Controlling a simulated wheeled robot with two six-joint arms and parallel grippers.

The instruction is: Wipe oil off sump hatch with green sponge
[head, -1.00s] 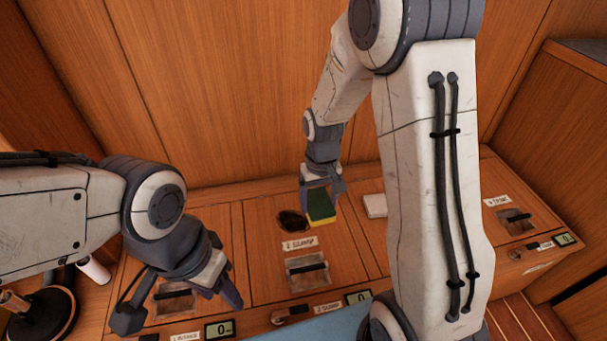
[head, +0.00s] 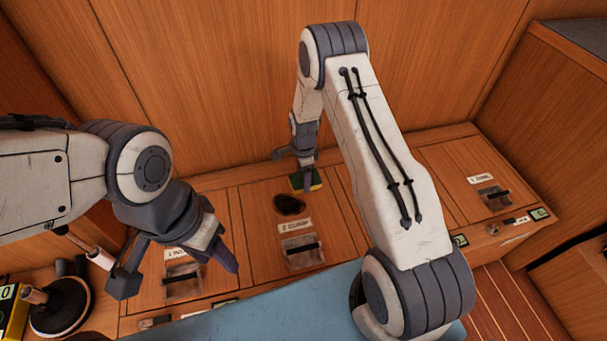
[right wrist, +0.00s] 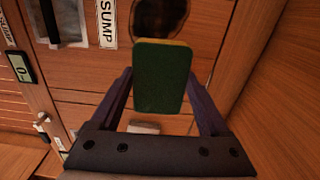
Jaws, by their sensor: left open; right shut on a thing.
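The green and yellow sponge (head: 309,182) is in my right gripper (head: 306,171), which is shut on it. The sponge is just behind and to the right of a dark oil patch (head: 289,205) on the wooden sump hatch (head: 258,235). In the right wrist view the sponge's green face (right wrist: 160,85) hides part of the oil (right wrist: 172,9); I cannot tell whether it touches the hatch. The hatch has a SUMP label (head: 294,226) and a recessed handle (head: 302,250). My left gripper (head: 226,257) is open and empty, left of that handle.
A second hatch handle (head: 183,280) lies below my left gripper, and another (head: 493,196) is at the far right. A black round-based object (head: 60,305) stands at the lower left. A blue surface (head: 290,300) lies in front. A wooden wall (head: 220,80) rises behind.

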